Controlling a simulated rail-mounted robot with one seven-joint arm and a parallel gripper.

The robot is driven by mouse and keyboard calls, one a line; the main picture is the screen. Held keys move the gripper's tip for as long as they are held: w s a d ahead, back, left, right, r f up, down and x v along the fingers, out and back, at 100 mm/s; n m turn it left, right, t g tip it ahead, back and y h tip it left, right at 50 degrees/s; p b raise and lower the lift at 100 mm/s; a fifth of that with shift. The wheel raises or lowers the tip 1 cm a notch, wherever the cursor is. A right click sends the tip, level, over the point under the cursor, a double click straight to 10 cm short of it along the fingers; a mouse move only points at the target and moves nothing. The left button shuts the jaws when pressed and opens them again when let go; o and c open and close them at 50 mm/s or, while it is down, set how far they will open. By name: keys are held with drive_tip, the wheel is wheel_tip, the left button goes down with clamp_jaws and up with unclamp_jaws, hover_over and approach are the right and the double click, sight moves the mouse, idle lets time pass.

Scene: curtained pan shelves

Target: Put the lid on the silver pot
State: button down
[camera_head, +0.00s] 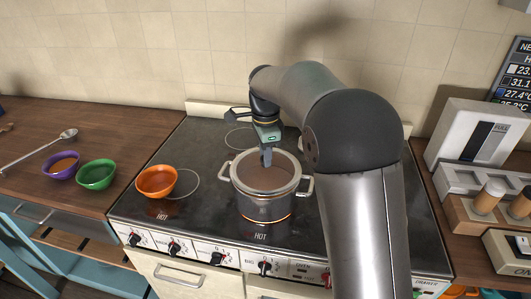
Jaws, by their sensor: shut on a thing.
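The silver pot (265,210) stands on the front middle of the black stove top, with a loop handle on each side. The round lid (284,182), with a pale rim and a darker brownish middle, lies level over the pot's mouth. I cannot tell whether its rim rests on the pot all the way round or hangs just above it. My gripper (266,158) points down over the lid's middle and is shut on it. The lid's knob is hidden by the fingers.
An orange bowl (157,181) stands on the stove's left. Green (96,174) and purple (62,165) bowls and a ladle (40,148) lie on the left wooden counter. The right counter holds a white device (475,135) and wooden-topped jars (489,197). The stove's back left is clear.

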drive_tip(key=shift+f+b, duration=0.4)
drive_tip(key=shift+f, duration=0.25)
drive_tip(key=c, duration=1.1)
unclamp_jaws()
wheel_tip(320, 180, up, 17)
drive_tip(key=shift+r, duration=0.2)
